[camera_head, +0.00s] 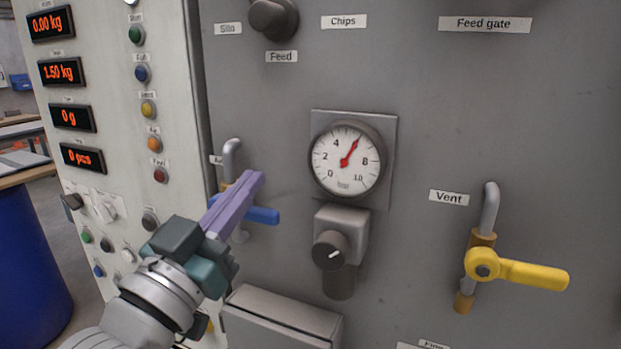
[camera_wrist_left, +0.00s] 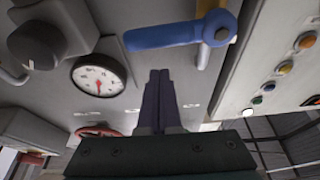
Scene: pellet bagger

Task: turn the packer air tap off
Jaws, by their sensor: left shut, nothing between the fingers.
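A tap with a blue lever (camera_head: 263,215) is on the grey panel, left of the gauge. The lever points right, roughly level, across the upright grey pipe (camera_head: 232,155). The label beside it is mostly hidden, so I cannot read it. The blue lever also shows at the top of the left wrist view (camera_wrist_left: 165,36), with its pivot to the right. My left gripper (camera_head: 253,182) is shut and empty, its purple fingers in front of the tap, hiding its middle. In the left wrist view its fingertips (camera_wrist_left: 159,74) lie below the lever. I cannot tell whether they touch it. My right gripper is out of view.
A round pressure gauge (camera_head: 346,159) and a dark knob (camera_head: 330,250) are right of the tap. A yellow lever (camera_head: 533,275) labelled Vent sticks out at the far right. A grey box (camera_head: 283,316) juts out below. Buttons and displays fill the left panel.

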